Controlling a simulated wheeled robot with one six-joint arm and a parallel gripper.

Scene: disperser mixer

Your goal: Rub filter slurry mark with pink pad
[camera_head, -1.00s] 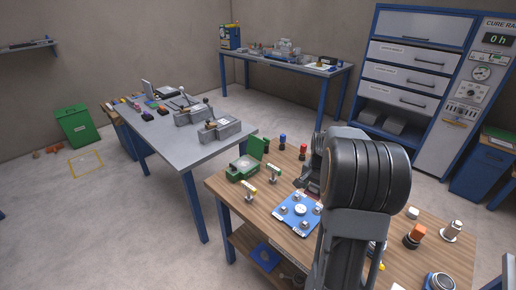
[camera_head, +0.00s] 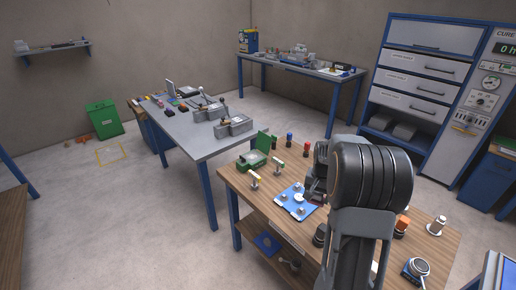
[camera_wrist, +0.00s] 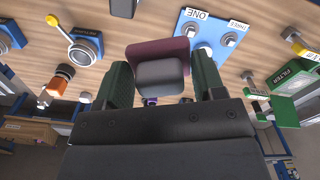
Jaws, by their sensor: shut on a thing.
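My gripper (camera_wrist: 162,82) is shut on a pad with a grey block-like back and a dark pink face (camera_wrist: 150,48), seen between the two dark green fingers in the wrist view. The pad is held above the wooden bench (camera_head: 238,196). An open green case (camera_head: 252,159) stands at the bench's back left corner in the head view. It shows at the right in the wrist view (camera_wrist: 296,82), labelled FILTER, apart from my gripper. No slurry mark can be made out. My arm hides part of the bench in the head view.
A blue plate with metal knobs (camera_head: 290,205) lies on the bench near my gripper. Small posts, coloured bottles and a round dial device (camera_head: 416,268) stand around it. A grey table (camera_head: 185,131) is at the left, with open floor before it.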

